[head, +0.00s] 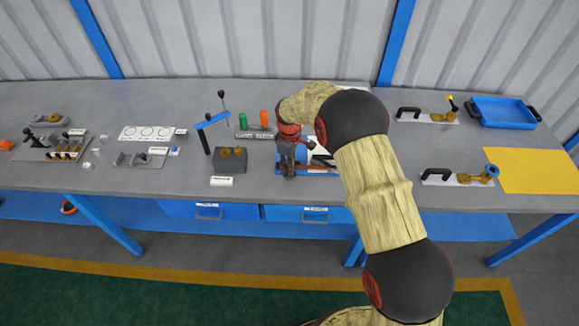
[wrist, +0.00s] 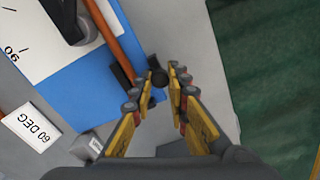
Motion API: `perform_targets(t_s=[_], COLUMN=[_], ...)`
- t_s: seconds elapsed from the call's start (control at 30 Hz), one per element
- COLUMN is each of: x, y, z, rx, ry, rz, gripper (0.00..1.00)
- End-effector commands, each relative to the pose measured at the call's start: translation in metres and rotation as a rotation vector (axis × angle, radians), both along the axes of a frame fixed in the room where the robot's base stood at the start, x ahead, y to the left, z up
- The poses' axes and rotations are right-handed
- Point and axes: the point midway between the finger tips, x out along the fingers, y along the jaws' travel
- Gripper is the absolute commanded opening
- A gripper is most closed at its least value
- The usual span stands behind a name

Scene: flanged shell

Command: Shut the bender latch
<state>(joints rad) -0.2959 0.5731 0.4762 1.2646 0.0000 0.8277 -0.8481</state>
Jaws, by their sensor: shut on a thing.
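The bender stands at the front of the bench. Its blue base (head: 316,187) shows partly behind my gripper in the head view, and the blue base (wrist: 85,80) fills the upper left of the wrist view. An orange-brown rod (wrist: 120,40) runs across it, beside a white angle scale (wrist: 45,30). A small black latch knob (wrist: 157,74) sits between my fingertips at the base's edge. My gripper (wrist: 158,88) is shut on this knob; in the head view my gripper (head: 289,168) points down over the bender. The latch's exact position is hard to tell.
A "60 DEG" label (wrist: 31,125) lies beside the base. Left of the bender stand a brown-topped block (head: 232,160), a blue-armed stand (head: 210,122) and green and orange cylinders (head: 264,117). A blue tray (head: 504,113) and yellow mat (head: 535,170) lie right. Bench's front edge is close.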

Motion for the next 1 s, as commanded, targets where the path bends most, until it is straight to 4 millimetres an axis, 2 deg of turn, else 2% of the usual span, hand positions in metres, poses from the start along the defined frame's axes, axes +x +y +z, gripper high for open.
perform_targets(t_s=[0.17,0.4,0.67,0.7,1.0], x=[0.006,0.03,0.032,0.032,0.031], y=[0.0,-0.002,-0.002,-0.001,-0.001], z=[0.0,-0.001,0.001,0.001,0.001], rx=[0.0,0.0,0.0,0.001,0.001], ry=[0.0,-0.001,-0.004,-0.006,-0.004], rz=[0.0,0.0,0.0,0.0,0.0], gripper=[0.0,0.0,0.0,0.18,0.35])
